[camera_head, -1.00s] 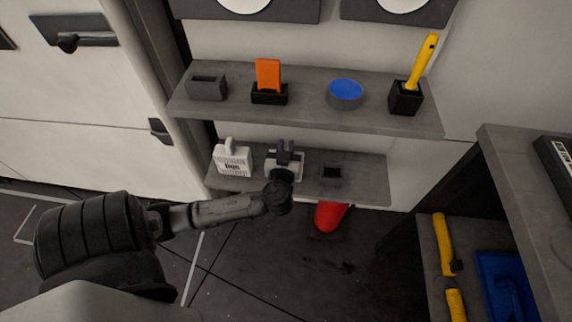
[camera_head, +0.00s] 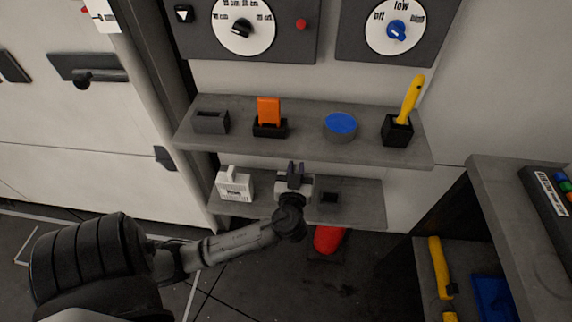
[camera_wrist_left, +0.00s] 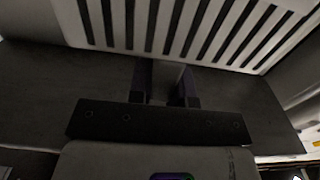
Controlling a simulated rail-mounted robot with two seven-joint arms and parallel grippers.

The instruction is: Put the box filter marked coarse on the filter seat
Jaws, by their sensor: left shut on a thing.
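My left gripper (camera_head: 295,172) is over the lower shelf and is shut on a white box filter, mostly hidden behind the gripper in the head view. In the left wrist view the slatted white box filter (camera_wrist_left: 190,30) fills the top of the picture, with the gripper's fingers (camera_wrist_left: 166,88) closed on its handle. A second white box filter (camera_head: 235,186) with a handle and a dark label stands upright on the shelf to the left. I cannot read either marking. A dark square socket (camera_head: 330,198), which looks like the filter seat, is just right of the gripper. My right gripper is not in view.
The upper shelf (camera_head: 290,150) above the gripper holds a grey slotted block, an orange piece in a black holder (camera_head: 268,112), a blue-topped round tin (camera_head: 340,126) and a yellow-handled tool (camera_head: 410,100). A red object (camera_head: 328,238) is below the lower shelf.

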